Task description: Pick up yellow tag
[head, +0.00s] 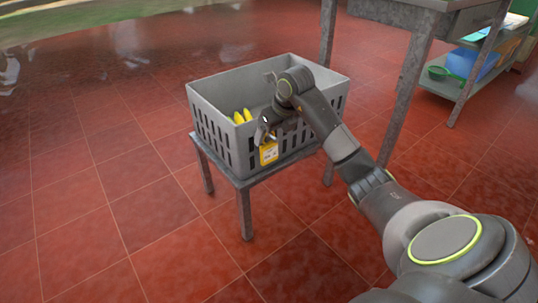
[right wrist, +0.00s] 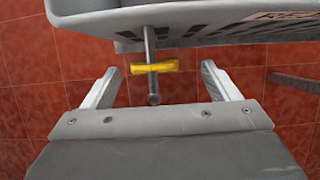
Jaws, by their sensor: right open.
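The yellow tag (head: 269,154), with a white label, hangs outside the grey crate (head: 214,122) on its near side. In the right wrist view the tag (right wrist: 155,67) shows from above as a narrow yellow strip at a metal rod (right wrist: 151,45) that sticks out from the crate wall. My right gripper (head: 265,133) is open at the crate's near side, just above the tag in the head view. In the right wrist view its two fingers (right wrist: 160,84) stand apart on either side of the rod, with gaps to the tag. My left gripper is not in view.
The crate stands on a small grey stool (head: 244,212) and holds yellow fruit (head: 240,117). A grey metal table (head: 400,95) stands behind at the right. A shelf with a blue bin (head: 470,63) is farther right. The red tiled floor (head: 90,200) is clear at the left.

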